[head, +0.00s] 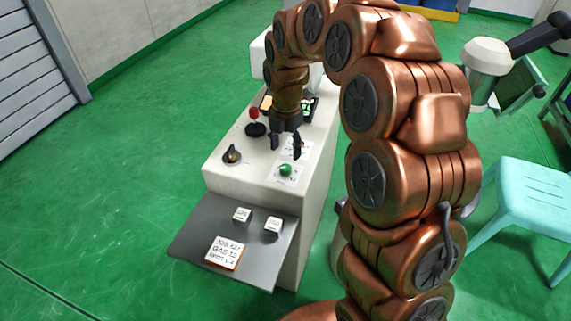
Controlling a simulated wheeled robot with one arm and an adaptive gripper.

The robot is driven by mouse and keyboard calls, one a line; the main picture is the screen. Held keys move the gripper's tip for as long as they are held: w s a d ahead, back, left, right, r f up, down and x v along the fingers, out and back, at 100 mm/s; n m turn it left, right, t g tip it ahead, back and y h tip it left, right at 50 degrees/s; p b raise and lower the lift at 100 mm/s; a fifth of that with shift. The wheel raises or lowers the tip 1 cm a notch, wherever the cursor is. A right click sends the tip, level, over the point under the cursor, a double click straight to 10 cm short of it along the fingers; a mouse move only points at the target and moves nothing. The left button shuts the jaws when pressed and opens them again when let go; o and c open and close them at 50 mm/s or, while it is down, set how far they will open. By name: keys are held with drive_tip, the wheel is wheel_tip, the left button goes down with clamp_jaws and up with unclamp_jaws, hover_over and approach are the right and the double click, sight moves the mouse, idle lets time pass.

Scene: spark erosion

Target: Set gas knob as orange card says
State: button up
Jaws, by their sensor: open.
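A white card with an orange edge (225,253) lies on the grey shelf at the front of the console. Its text seems to read "JOB 427", "GAS 12", "SPOT 0.4", though the print is small. A black knob (232,155) with a pale pointer sits at the left front of the console top. Its scale and label are too small to read, so I cannot confirm it is the gas knob. My gripper (286,146) points down over the console top, right of the black knob and behind the green button. Its fingers are apart with nothing seen between them.
A green button (285,169) sits at the console's front right. A red-topped lever (254,124) stands behind the black knob. Two small white labelled blocks (242,214) stand on the grey shelf (200,230). A turquoise stool (525,185) is at the right. Green floor is clear at left.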

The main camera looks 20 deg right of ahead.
sight(286, 167)
wheel_tip(286, 167, down, 7)
drive_tip(key=shift+r+p, duration=0.1)
drive_tip(key=shift+p, duration=0.4)
clamp_jaws()
idle(0.4)
